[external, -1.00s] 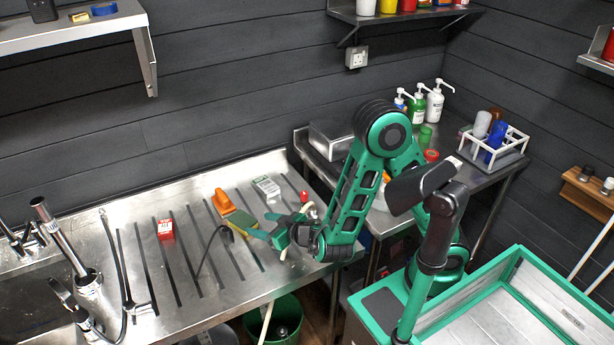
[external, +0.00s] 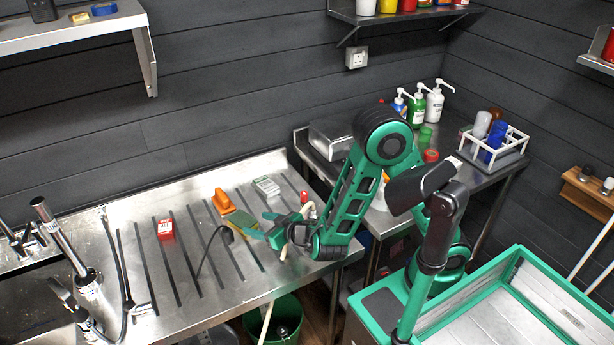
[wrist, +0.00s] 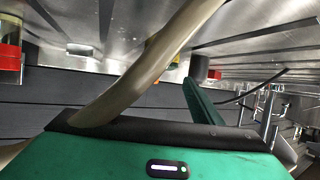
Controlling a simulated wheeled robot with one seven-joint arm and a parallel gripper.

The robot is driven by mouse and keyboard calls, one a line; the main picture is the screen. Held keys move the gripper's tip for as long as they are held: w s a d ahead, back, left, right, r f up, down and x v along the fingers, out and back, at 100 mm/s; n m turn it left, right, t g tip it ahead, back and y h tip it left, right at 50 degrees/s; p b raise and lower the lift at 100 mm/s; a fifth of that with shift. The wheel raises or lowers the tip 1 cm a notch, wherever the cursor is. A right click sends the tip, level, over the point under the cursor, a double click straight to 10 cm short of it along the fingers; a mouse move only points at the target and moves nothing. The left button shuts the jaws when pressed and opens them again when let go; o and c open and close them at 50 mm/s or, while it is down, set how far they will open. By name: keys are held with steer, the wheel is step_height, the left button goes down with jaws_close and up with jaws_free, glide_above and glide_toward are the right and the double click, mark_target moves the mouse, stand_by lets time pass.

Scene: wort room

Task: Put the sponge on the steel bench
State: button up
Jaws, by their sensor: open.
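A yellow-green block that looks like the sponge (external: 241,219) lies on the grooved steel drainboard (external: 185,262), just beside an orange tool. My gripper (external: 258,226) is open at the right of this block, low over the drainboard, its fingers pointing left. Whether a finger touches the block is unclear, since the fingers partly overlap it. In the wrist view one green finger (wrist: 203,103) shows, with nothing clearly held. A second steel bench (external: 450,172) stands at the back right, partly hidden behind my arm.
A cream hose (wrist: 150,65) crosses close in front of the wrist camera. The orange tool (external: 223,202), a red box (external: 165,229) and a grey-green item (external: 266,186) lie on the drainboard. Pump bottles (external: 434,102) and a white rack (external: 497,146) occupy the back bench.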

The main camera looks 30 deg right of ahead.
mark_target(243, 220)
steer(key=x, duration=1)
steer(key=shift+d, duration=0.1)
steer(key=c, duration=0.9)
steer(key=shift+r, duration=0.1)
steer(key=shift+r, duration=0.55)
steer(key=r, duration=0.3)
steer(key=shift+s+a+r, duration=0.15)
steer(key=shift+s+a, duration=0.05)
steer(key=shift+s, duration=0.1)
steer(key=s+a+r, duration=0.6)
steer(key=s, duration=0.3)
steer(key=shift+w+a+r+n+g+y, duration=0.4)
steer(key=shift+r+n+y, duration=0.15)
steer(key=shift+r, duration=1.15)
steer(key=shift+w+a+r+n+g+y, duration=0.4)
steer(key=shift+r+n+y, duration=0.2)
steer(key=shift+r, duration=1.1)
steer(key=shift+w+a+r+n+g+y, duration=0.35)
steer(key=shift+r+n+y, duration=0.2)
steer(key=shift+r, duration=1.2)
